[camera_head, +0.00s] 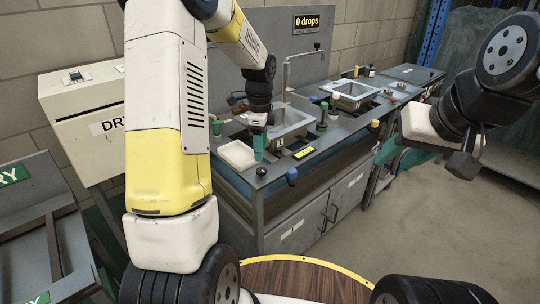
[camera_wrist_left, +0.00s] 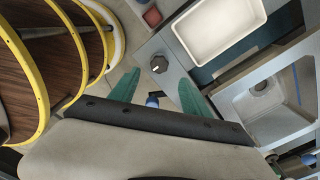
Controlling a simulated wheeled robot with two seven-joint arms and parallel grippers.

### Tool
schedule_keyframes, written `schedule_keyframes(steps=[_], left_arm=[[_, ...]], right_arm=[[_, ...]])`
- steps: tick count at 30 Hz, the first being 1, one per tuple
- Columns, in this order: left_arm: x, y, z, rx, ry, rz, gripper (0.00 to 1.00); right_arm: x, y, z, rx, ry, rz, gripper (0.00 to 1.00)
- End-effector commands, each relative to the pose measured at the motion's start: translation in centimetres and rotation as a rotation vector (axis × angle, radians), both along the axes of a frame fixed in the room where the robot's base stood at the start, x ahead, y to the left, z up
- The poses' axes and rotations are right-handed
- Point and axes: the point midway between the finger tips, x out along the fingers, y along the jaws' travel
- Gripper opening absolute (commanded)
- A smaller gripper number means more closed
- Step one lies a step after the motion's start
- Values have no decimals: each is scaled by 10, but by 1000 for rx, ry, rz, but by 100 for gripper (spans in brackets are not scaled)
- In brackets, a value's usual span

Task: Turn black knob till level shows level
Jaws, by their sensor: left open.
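The black knob (camera_head: 261,171) sits on the near left corner of the grey counter in the head view. It also shows in the left wrist view (camera_wrist_left: 159,64) with a pale pointer mark, beyond my fingertips. My left gripper (camera_head: 258,146) reaches down over the counter, just behind the knob in the head view. Its green fingers (camera_wrist_left: 157,88) are spread apart with the knob roughly in line with the gap, not visibly held. A small yellow strip (camera_head: 303,153) lies on the counter front; I cannot read it. My right gripper (camera_head: 464,162) hangs at the right, away from the counter.
A white tray (camera_head: 236,155) lies left of a sink basin (camera_head: 288,125). A blue knob (camera_head: 291,175) sticks out at the counter's front edge. Green bottle-like items (camera_head: 322,117) stand by the basin. A sign (camera_head: 306,22) reads "0 drops". The floor at right is clear.

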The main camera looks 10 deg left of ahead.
Motion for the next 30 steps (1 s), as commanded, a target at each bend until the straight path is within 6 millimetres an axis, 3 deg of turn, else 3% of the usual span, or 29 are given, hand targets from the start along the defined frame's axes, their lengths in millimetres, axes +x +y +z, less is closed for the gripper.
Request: schedule_keyframes(steps=[13,25,30], left_arm=[[-1,0,-65,0,3,-2,55],[0,0,-75,0,0,-1,55],[0,0,-74,0,0,-1,24]], right_arm=[[0,0,0,0,0,0,36],[0,0,0,0,0,0,36],[0,0,0,0,0,0,36]])
